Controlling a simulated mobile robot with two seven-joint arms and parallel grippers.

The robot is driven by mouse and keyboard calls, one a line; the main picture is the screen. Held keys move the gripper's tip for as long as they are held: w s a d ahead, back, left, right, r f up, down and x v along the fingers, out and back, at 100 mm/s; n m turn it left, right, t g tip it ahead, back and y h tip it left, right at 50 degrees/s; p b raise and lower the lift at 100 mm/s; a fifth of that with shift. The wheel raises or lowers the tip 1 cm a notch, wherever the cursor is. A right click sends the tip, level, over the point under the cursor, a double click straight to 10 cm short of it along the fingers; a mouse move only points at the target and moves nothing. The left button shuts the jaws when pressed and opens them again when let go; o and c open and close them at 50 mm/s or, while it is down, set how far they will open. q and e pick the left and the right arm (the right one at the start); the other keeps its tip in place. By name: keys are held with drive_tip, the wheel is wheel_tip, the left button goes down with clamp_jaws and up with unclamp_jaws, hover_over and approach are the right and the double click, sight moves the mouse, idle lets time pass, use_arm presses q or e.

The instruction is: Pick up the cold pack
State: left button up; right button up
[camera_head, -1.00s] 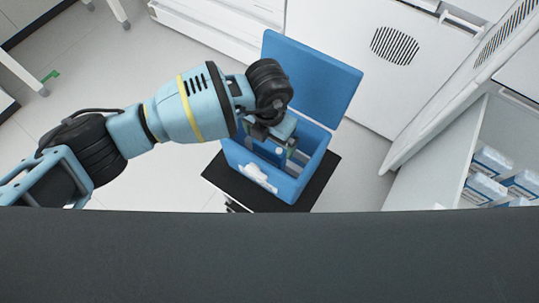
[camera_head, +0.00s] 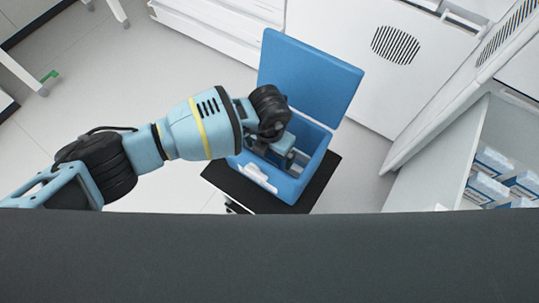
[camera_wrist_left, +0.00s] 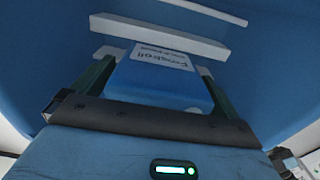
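The cold pack (camera_wrist_left: 158,75) is a blue block with a white printed label, seen in the left wrist view inside the blue box. My left gripper (camera_head: 280,160) reaches down into the open blue cool box (camera_head: 262,179). In the left wrist view its two dark green fingers (camera_wrist_left: 160,84) stand on either side of the pack. They look open, with a narrow gap at the pack's left; contact on the right cannot be told. In the head view my gripper and arm hide the pack. My right gripper is not in view.
The box's blue lid (camera_head: 309,78) stands open at the back. The box rests on a black stand top (camera_head: 318,183). White bars (camera_wrist_left: 158,37) cross the box inside, beyond the pack. A shelf with blue-white cartons (camera_head: 484,188) stands at right. A white cabinet is behind.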

use_arm(q)
drive_tip(key=c, duration=0.8)
wheel_tip(320, 180, up, 10)
drive_tip(key=shift+r+p, duration=0.1)
drive_tip(key=shift+p, duration=0.5)
